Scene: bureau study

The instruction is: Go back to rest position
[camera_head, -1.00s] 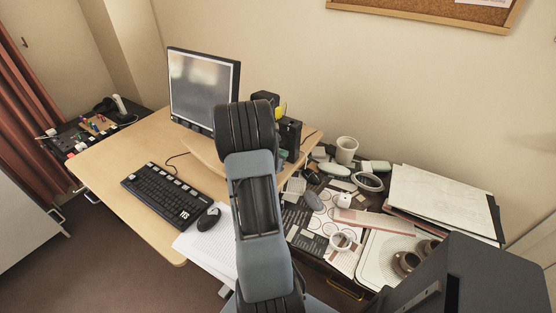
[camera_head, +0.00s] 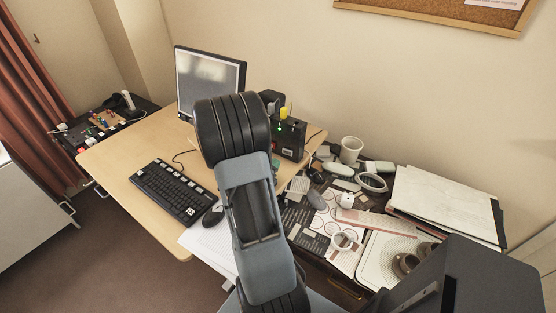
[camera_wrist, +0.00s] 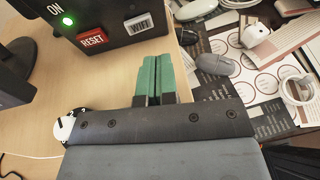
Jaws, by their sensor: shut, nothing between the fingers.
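My gripper (camera_wrist: 155,78) shows in the wrist view with its two green fingers together and nothing between them. It is over the wooden desk (camera_wrist: 45,140), in front of a black box (camera_wrist: 110,22). The box has a lit green ON light, a red RESET button and a WIFI switch. The fingers appear apart from the box. In the head view my arm rises in the middle and hides most of the gripper. The black box (camera_head: 291,138) stands to the right of the arm there.
A monitor (camera_head: 208,82), keyboard (camera_head: 172,191) and mouse (camera_head: 213,215) are on the desk. The cluttered dark surface at right holds a white mug (camera_head: 351,149), a tape roll (camera_head: 345,241), papers and a stack of boards (camera_head: 440,198). A small dark side table (camera_head: 140,104) stands at far left.

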